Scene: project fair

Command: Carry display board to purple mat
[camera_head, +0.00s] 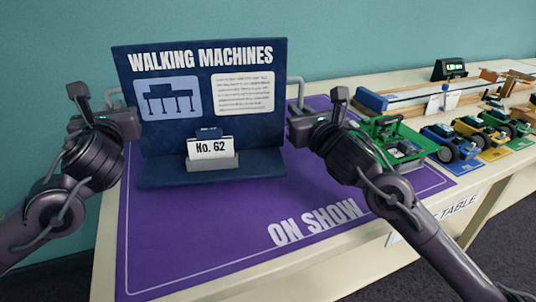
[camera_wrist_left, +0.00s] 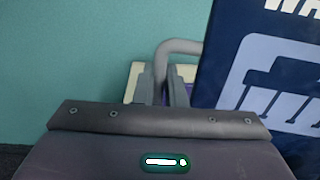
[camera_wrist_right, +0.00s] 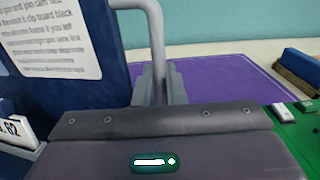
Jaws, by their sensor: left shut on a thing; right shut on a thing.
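The dark blue display board (camera_head: 205,125) reads "WALKING MACHINES" and stands upright, with a "No. 62" card (camera_head: 211,148) on its base. It is over the purple mat (camera_head: 190,232), marked "ON SHOW"; I cannot tell whether its base touches the mat. Grey handles stick out at both sides. My left gripper (camera_head: 118,110) is shut on the left handle (camera_wrist_left: 180,47), at the board's left edge. My right gripper (camera_head: 302,112) is shut on the right handle (camera_wrist_right: 153,35), at its right edge. The board also shows in the left wrist view (camera_wrist_left: 240,60) and right wrist view (camera_wrist_right: 90,85).
A green machine (camera_head: 395,138) sits close to my right arm, at the mat's right edge. Blue, yellow and green wheeled vehicles (camera_head: 480,135) stand further right, with a long beam device (camera_head: 420,97) and a small green-lit display (camera_head: 448,69) behind. The mat's front part is clear.

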